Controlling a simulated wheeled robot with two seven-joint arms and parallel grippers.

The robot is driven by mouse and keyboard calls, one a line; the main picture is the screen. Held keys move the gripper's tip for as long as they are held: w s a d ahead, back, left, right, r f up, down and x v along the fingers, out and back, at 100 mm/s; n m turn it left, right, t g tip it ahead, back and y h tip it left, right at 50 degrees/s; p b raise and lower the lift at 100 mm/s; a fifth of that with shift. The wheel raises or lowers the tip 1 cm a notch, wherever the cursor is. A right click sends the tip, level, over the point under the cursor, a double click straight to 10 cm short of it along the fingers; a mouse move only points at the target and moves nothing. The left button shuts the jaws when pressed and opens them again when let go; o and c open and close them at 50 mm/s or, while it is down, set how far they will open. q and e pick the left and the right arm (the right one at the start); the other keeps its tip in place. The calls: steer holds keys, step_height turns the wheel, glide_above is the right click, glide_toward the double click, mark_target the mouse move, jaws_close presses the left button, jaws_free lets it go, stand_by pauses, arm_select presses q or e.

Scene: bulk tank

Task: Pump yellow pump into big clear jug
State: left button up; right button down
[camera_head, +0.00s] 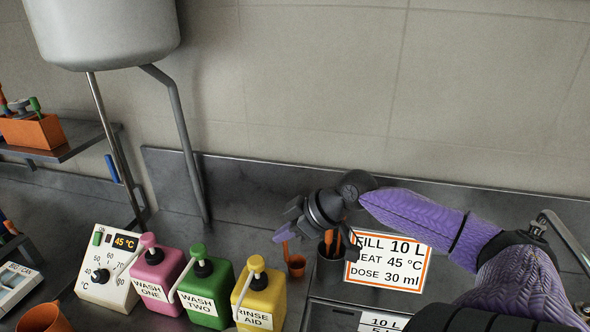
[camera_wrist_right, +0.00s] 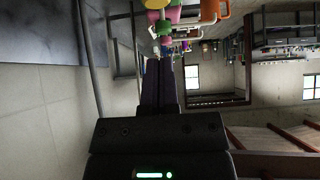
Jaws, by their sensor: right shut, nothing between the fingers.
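The yellow pump bottle (camera_head: 262,301), labelled RINSE AID, stands upright on the steel counter. Its yellow pump head (camera_head: 257,264) is on top, with a pale spout reaching down to the left. My right gripper (camera_head: 283,234) is in the air above and behind the yellow bottle, apart from it, with its fingers pointing left. In the right wrist view its dark purple fingers (camera_wrist_right: 160,82) are together and empty. I cannot make out a big clear jug in either view. My left gripper is not in view.
A green WASH TWO bottle (camera_head: 206,293) and a pink WASH ONE bottle (camera_head: 158,283) stand left of the yellow one. A white control box (camera_head: 105,266) reads 45 °C.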

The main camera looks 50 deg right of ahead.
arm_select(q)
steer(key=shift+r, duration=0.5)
arm_select(e)
steer(key=v, duration=0.2)
steer(key=shift+s+d+r, duration=0.2)
steer(key=shift+s, duration=0.05)
